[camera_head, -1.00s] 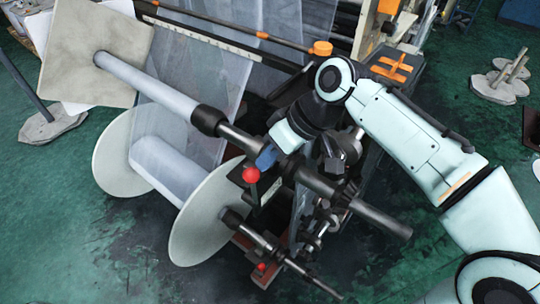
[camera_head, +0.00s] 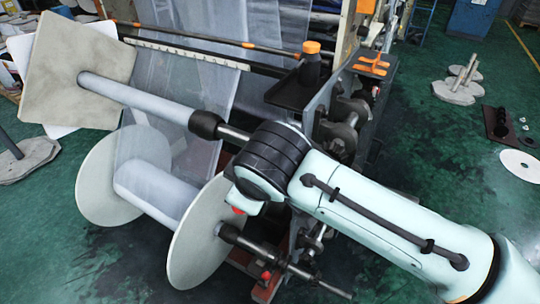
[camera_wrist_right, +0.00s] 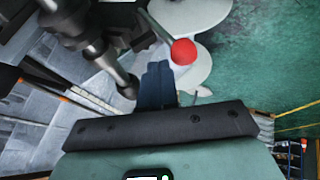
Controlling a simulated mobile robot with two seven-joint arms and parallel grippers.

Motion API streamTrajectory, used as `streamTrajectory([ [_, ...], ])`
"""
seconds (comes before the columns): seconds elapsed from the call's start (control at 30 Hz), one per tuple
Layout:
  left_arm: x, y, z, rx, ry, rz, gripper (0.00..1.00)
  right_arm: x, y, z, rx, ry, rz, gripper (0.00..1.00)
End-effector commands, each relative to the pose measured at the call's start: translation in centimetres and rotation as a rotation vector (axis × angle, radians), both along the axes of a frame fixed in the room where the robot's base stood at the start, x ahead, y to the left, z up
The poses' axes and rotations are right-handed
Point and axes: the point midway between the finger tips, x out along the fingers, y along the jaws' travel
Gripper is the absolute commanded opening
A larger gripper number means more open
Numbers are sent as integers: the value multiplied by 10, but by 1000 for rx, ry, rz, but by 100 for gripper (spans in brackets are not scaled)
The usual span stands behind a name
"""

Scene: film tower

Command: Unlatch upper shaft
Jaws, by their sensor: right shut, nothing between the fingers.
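The upper shaft (camera_head: 232,133) carries a long pale core (camera_head: 140,98) and runs behind my right arm, which hides its latch end in the head view. The latch's red ball knob (camera_head: 238,210) just shows below my wrist. In the right wrist view the red ball (camera_wrist_right: 183,52) sits on a thin metal lever (camera_wrist_right: 155,24), beside the upper shaft's dark metal part (camera_wrist_right: 92,42). My right gripper (camera_wrist_right: 158,72) has its blue fingers closed and empty, close to the ball; I cannot tell whether they touch it. My left gripper is out of view.
A lower shaft (camera_head: 255,250) with two pale discs (camera_head: 200,232) and another red knob (camera_head: 267,276) lies below. A square plate (camera_head: 75,72) sits at the upper core's far end. A black bottle with an orange cap (camera_head: 310,65) stands on the machine.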

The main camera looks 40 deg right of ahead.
Motion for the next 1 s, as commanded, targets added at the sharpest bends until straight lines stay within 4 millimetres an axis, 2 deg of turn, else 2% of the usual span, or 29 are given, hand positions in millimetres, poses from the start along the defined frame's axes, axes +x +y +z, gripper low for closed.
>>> streamTrajectory([
  [0.03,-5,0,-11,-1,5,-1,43,-3,5,-10,-44,-15,2,0],
  [0.4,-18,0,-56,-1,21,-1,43,-16,37,-43,-349,-141,1,0],
  [0.63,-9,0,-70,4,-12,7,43,-19,46,-60,-480,-197,-1,0],
  [1.0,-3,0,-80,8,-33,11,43,-21,51,-72,-470,-193,0,0],
])
